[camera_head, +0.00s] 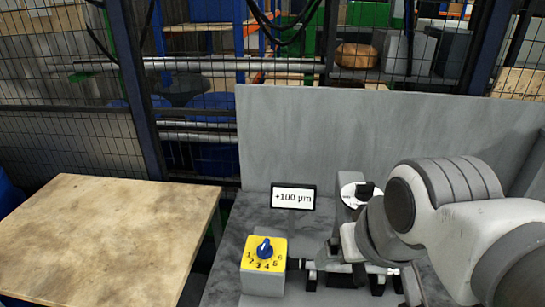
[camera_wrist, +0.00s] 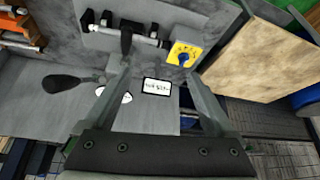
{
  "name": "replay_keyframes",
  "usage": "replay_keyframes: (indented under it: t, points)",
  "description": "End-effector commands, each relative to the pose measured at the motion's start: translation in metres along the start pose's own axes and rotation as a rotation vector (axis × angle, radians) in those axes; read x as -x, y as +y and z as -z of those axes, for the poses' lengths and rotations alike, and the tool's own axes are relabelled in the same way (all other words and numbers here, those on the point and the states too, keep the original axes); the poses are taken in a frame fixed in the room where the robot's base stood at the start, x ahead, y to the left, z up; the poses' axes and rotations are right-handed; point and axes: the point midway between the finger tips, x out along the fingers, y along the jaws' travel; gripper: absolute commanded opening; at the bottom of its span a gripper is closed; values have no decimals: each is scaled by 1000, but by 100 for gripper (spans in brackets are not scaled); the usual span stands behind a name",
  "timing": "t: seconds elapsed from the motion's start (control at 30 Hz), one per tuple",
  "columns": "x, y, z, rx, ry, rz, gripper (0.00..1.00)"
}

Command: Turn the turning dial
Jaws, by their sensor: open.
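The turning dial is a blue knob (camera_head: 264,248) on a yellow numbered face, on a grey box (camera_head: 262,283) at the lower middle of the head view. Its pointed end is up. It also shows in the wrist view, where the blue knob (camera_wrist: 184,58) is right of centre, beyond the fingertips. My gripper (camera_wrist: 160,70) is open and empty in the wrist view, with its fingers spread and apart from the dial. In the head view my arm reaches in from the right, and the gripper's fingertips are hard to make out there.
A display reading "+100 µm" (camera_head: 293,197) stands behind the dial. A horizontal shaft (camera_head: 350,266) lies right of the dial box. A grey panel (camera_head: 330,130) rises behind the machine. A wooden-topped table (camera_head: 110,235) is at left, largely clear, with a fence (camera_head: 75,135) behind.

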Motion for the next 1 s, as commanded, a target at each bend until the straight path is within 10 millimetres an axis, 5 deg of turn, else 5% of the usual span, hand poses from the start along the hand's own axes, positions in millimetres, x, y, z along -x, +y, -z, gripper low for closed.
replay_keyframes:
  t: [0.57,1.0]
  points:
    - [-2,-1,7,31,-15,-3,90]
    - [-42,-26,86,399,-177,7,90]
